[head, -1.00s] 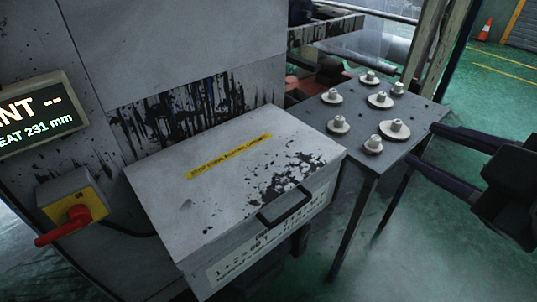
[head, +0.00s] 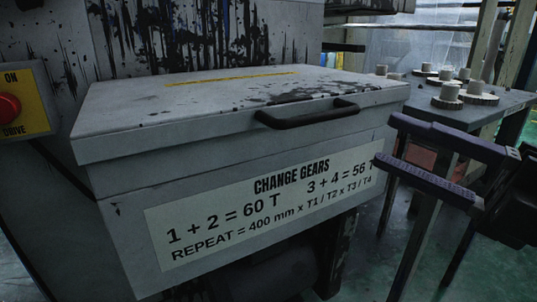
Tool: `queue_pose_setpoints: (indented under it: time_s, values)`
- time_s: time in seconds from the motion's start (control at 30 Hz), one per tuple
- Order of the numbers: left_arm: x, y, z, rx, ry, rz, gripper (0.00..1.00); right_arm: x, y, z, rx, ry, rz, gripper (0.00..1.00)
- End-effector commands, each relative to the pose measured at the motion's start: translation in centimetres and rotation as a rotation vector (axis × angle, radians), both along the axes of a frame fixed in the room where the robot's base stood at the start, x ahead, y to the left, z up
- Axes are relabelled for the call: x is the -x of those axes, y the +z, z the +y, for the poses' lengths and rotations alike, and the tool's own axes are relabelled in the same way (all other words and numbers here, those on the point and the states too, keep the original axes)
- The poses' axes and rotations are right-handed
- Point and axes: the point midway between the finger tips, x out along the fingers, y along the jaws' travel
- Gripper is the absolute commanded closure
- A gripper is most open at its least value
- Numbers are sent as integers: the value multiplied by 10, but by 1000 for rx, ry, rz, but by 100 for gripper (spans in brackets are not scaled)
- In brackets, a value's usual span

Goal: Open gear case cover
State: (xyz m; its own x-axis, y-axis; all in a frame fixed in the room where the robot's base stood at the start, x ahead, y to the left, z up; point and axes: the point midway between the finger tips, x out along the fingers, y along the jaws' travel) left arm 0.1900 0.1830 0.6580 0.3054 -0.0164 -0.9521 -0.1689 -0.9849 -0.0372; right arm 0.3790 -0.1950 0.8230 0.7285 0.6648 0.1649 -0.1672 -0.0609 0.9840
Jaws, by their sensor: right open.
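The gear case (head: 125,225) is a grey metal box with a "CHANGE GEARS" label on its front. Its cover (head: 190,105) is down and shut, with a yellow strip and black stains on top. A black bar handle (head: 307,115) sits on the cover's front edge, right of the middle. My right gripper (head: 386,142) comes in from the right with its two dark fingers apart and empty. Its fingertips are right of the handle and a little lower, overlapping the case's right end in the picture. I cannot tell whether they touch it. My left gripper is out of view.
A metal table (head: 510,100) with several pale gears stands behind my right gripper. A yellow switch box (head: 36,125) with a red knob (head: 8,108) is on the machine wall at left. The stained machine wall (head: 140,40) rises behind the cover.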

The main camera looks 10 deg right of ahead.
Motion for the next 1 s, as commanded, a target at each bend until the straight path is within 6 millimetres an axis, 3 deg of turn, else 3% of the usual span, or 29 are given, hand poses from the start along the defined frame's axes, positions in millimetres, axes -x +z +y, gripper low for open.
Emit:
queue_pose_setpoints:
  time_s: [0.17, 0.6, 1.0]
  values:
    - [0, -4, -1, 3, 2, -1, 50, -8, 1, 9, 4, 10, -12, 55]
    - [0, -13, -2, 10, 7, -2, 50, -61, 14, 58, 2, 8, -10, 55]
    - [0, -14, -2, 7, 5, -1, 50, -71, 16, 67, 2, 7, -5, 55]
